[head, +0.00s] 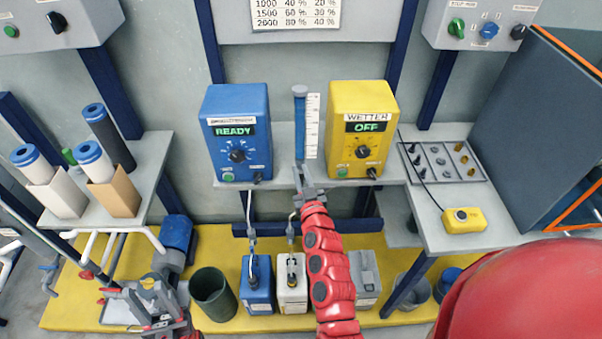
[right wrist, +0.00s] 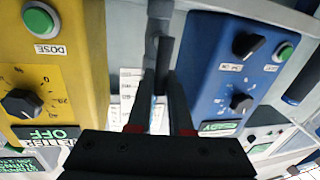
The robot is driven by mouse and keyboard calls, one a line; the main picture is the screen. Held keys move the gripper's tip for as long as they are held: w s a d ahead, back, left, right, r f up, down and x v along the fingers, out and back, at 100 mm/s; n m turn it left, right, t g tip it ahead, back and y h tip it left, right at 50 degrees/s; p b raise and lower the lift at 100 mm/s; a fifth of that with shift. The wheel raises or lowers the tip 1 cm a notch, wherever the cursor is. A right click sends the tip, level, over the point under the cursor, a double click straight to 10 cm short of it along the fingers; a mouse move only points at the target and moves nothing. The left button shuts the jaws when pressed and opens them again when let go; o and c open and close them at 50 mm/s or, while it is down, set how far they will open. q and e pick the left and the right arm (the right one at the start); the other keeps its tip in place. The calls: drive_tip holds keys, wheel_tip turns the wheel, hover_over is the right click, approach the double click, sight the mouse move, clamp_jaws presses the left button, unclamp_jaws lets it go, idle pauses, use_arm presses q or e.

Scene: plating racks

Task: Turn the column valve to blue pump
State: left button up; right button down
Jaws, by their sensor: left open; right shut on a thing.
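The calibration column (head: 300,125), a clear tube with blue liquid and a white scale, stands between the blue pump (head: 238,150) and the yellow pump (head: 362,155). The blue pump reads READY; the yellow one, labelled WETTER, reads OFF. My right gripper (head: 302,180) is at the foot of the column. In the right wrist view it is shut on the dark valve lever (right wrist: 164,62), which stands upright in that picture. The valve body is mostly hidden in the head view by my gripper. My left gripper (head: 138,300) is open at the lower left, away from the column.
Blue, white and grey jugs (head: 257,285) stand on the yellow floor tray below the shelf, beside a dark green bin (head: 212,295). A tray of small fittings (head: 442,162) and a yellow pendant (head: 463,219) lie on the right bench. Filter cartridges stand on the left shelf (head: 150,160).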

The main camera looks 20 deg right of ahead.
drive_tip(key=shift+d+f+m+b, duration=0.15)
drive_tip(key=shift+m+b, duration=0.15)
drive_tip(key=shift+b, duration=0.25)
drive_tip(key=shift+s+d+f+m+t+h+b, duration=0.15)
drive_tip(key=shift+d+f+m+t+h+b, duration=0.25)
drive_tip(key=shift+m+b, duration=1.7)
drive_tip(key=shift+s+d+f+m+t+h+b, duration=0.1)
drive_tip(key=shift+s+d+f+m+h+b, duration=0.4)
drive_tip(key=shift+m+b, duration=1.65)
drive_tip(key=shift+w+d+r+m+t+h+b, duration=0.15)
drive_tip(key=shift+d+m+b, duration=0.5)
drive_tip(key=shift+m+b, duration=1.45)
drive_tip(key=shift+f, duration=0.1)
drive_tip(key=c, duration=0.8)
unclamp_jaws()
drive_tip(key=shift+c, duration=0.2)
drive_tip(key=shift+f, duration=0.1)
